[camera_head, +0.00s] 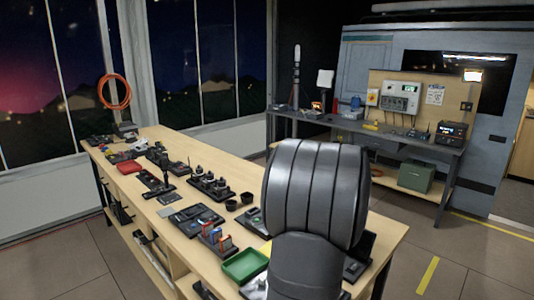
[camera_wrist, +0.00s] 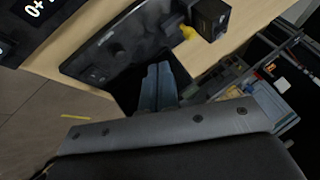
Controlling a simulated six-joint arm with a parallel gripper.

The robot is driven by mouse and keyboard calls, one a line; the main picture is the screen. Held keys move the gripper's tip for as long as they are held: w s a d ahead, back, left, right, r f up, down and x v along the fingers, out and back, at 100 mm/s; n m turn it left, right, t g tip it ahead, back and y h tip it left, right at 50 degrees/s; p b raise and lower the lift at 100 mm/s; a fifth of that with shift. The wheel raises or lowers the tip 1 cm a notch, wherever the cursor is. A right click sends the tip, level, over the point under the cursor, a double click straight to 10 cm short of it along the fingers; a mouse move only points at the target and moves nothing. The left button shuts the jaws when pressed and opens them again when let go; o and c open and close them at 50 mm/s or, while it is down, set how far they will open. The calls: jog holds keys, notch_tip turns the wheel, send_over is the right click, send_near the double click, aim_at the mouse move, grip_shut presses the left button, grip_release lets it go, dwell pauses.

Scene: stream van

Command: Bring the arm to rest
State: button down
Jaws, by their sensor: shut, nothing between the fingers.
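My gripper (camera_wrist: 158,72) shows in the wrist view as two blue-grey fingers side by side, shut with nothing held. The fingers appear over or close to a dark panel (camera_wrist: 110,48) at the edge of the wooden bench (camera_wrist: 262,12); I cannot tell how far above it they are. In the head view a large dark grey part of my arm fills the lower middle. The gripper itself is hidden there.
The long wooden bench (camera_head: 385,226) carries a green tray (camera_head: 245,265), a red box (camera_head: 130,167) and several dark devices. A black block with a yellow part (camera_wrist: 188,32) is near the fingers. A grey workbench (camera_head: 400,138) stands behind. Floor (camera_head: 470,258) at right is clear.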

jog(key=x, duration=0.6)
jog(key=shift+s+d+f, duration=0.1)
jog(key=shift+d+f, duration=0.15)
jog(key=shift+d, duration=0.1)
jog(key=d+v, duration=0.1)
jog(key=v, duration=0.9)
jog(key=s+a+r+n, duration=0.1)
jog(key=s+a, duration=0.2)
jog(key=s, duration=1.1)
jog(key=s+a+r+n+g+h, duration=0.1)
jog(key=s+a, duration=0.2)
jog(key=s, duration=1.1)
jog(key=shift+s+r+n, duration=0.3)
jog(key=shift+r, duration=0.1)
